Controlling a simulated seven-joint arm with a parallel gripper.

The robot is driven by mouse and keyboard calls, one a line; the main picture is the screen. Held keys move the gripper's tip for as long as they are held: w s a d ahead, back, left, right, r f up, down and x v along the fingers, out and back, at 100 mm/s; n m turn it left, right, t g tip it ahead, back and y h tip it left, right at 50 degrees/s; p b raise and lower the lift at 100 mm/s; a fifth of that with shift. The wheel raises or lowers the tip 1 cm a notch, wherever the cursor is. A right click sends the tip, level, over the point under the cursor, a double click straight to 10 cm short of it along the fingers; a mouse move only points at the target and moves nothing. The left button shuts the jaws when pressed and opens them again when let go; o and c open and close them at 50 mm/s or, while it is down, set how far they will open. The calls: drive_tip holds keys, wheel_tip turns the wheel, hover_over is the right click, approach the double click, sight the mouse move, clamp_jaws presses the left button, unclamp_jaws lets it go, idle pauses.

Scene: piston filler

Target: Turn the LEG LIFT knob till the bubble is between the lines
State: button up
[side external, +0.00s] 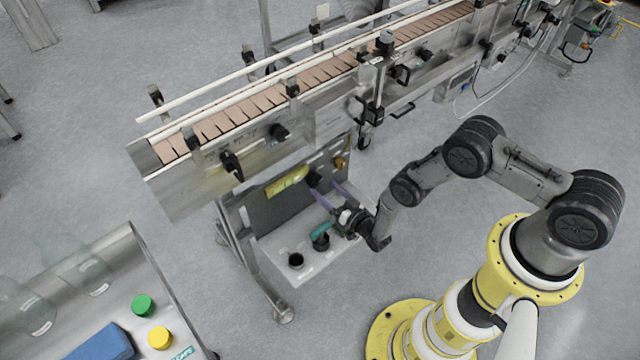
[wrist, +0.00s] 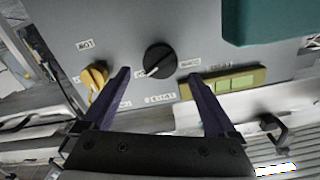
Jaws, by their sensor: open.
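A round black knob (wrist: 158,60) with a pale pointer mark sits on the grey panel (wrist: 130,25) in the wrist view. It also shows in the side view (side external: 313,180). The small labels around it are too blurred to read, so I cannot confirm which is LEG LIFT. A yellow-green level (wrist: 230,84) lies to its right and also shows in the side view (side external: 287,180). Its bubble and lines are too small to tell apart. My gripper (wrist: 159,74) is open, its purple fingers (side external: 324,188) spread on either side of the black knob, holding nothing.
A yellow knob (wrist: 95,76) stands on the panel close to the left finger. A teal object (wrist: 270,22) fills the upper right of the wrist view. Below the panel, a white shelf (side external: 275,243) holds black cup-like items (side external: 296,260). The conveyor (side external: 260,103) runs above.

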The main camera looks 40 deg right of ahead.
sight(315, 182)
drive_tip(key=shift+w, duration=1.75)
drive_tip(key=c, duration=1.4)
drive_tip(key=shift+o, duration=0.2)
drive_tip(key=n, duration=0.6)
drive_tip(key=shift+a+n, duration=0.15)
drive_tip(key=shift+n, duration=0.15)
drive_tip(key=n, duration=0.5)
drive_tip(key=shift+a+f+n, duration=0.1)
drive_tip(key=shift+n, duration=0.2)
